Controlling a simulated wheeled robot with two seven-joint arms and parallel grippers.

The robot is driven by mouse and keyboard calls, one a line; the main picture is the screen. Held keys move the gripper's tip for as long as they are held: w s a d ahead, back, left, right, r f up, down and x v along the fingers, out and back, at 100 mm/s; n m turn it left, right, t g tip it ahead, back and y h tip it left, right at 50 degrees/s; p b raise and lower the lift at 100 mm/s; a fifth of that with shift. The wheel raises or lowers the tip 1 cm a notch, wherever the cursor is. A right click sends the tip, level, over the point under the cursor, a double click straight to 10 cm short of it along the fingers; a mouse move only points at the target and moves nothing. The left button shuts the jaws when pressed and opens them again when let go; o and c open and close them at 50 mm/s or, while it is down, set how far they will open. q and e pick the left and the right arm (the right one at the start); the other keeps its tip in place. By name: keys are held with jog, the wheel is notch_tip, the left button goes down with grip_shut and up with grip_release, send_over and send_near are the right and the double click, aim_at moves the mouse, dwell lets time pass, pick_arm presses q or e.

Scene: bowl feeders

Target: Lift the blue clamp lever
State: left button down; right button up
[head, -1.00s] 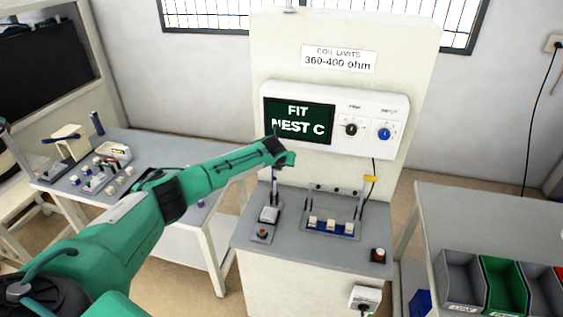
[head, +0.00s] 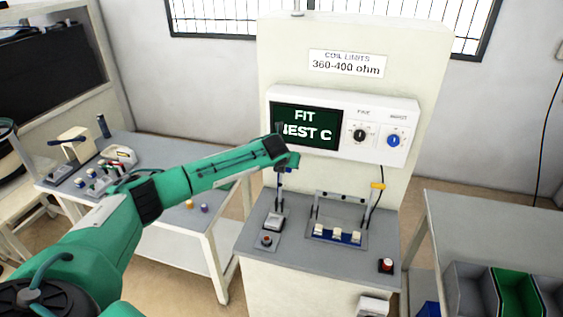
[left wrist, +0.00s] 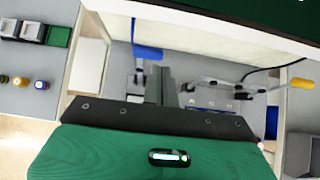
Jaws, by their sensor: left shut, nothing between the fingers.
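The blue clamp lever (head: 280,180) stands upright at the left fixture on the test station, with its blue grip close to my gripper. In the left wrist view its blue grip (left wrist: 148,53) shows above and to the left of the middle. My left gripper (head: 289,164) is above the left fixture, beside the upper end of the lever. It is shut and empty. My arm covers part of this area, so I cannot tell whether the fingers touch the lever. My right gripper is not in view.
A yellow-tipped lever (head: 378,186) stands at the right fixture (head: 338,236), which holds several white parts. A red button (head: 387,265) is at the right edge. The display panel (head: 343,131) is close behind my gripper. A side bench (head: 165,173) is on the left.

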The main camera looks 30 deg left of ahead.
pick_arm(q)
jog(key=b+v, duration=0.2)
jog(key=v, duration=0.6)
jog(key=shift+s, duration=0.1)
